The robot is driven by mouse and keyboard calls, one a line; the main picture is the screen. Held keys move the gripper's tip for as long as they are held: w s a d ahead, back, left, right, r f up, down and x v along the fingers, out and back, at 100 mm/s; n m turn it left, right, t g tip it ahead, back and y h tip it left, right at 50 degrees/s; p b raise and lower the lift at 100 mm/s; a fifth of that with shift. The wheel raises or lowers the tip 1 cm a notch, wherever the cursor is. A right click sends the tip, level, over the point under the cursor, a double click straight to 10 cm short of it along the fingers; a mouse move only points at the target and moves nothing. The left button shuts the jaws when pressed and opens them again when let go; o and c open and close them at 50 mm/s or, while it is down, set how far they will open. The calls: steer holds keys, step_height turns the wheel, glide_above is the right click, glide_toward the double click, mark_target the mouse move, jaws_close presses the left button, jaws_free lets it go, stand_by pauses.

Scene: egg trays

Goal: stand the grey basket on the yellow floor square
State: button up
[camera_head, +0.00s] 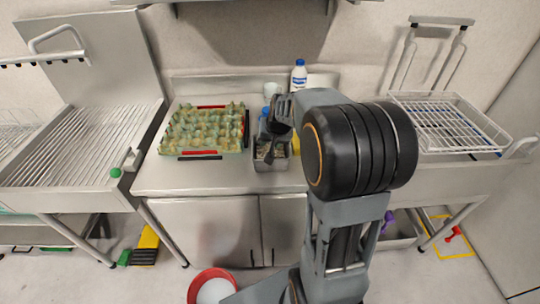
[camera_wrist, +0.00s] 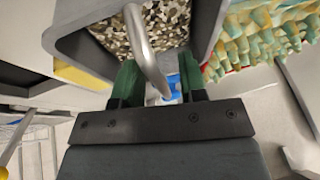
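The grey basket (camera_head: 270,164) stands on the steel counter, just right of the egg tray. In the wrist view the basket (camera_wrist: 75,42) has a camouflage-patterned filling and a curved metal handle (camera_wrist: 148,50). My gripper (camera_wrist: 163,82) is at the basket, its two green fingers apart with the handle between them. A gap shows between the handle and the right finger. In the head view my gripper (camera_head: 273,133) is partly hidden by my arm. The yellow floor square (camera_head: 472,254) is an outline on the floor at the far right, with a red object in it.
An egg tray (camera_head: 163,147) sits left of the basket on the counter (camera_head: 180,182). A blue-capped bottle (camera_head: 299,77) stands behind. Wire racks (camera_head: 450,122) stand right, above the floor square. A red-rimmed bowl (camera_head: 213,275) is at the front.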

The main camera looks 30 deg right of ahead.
jaws_close()
stand_by(0.4)
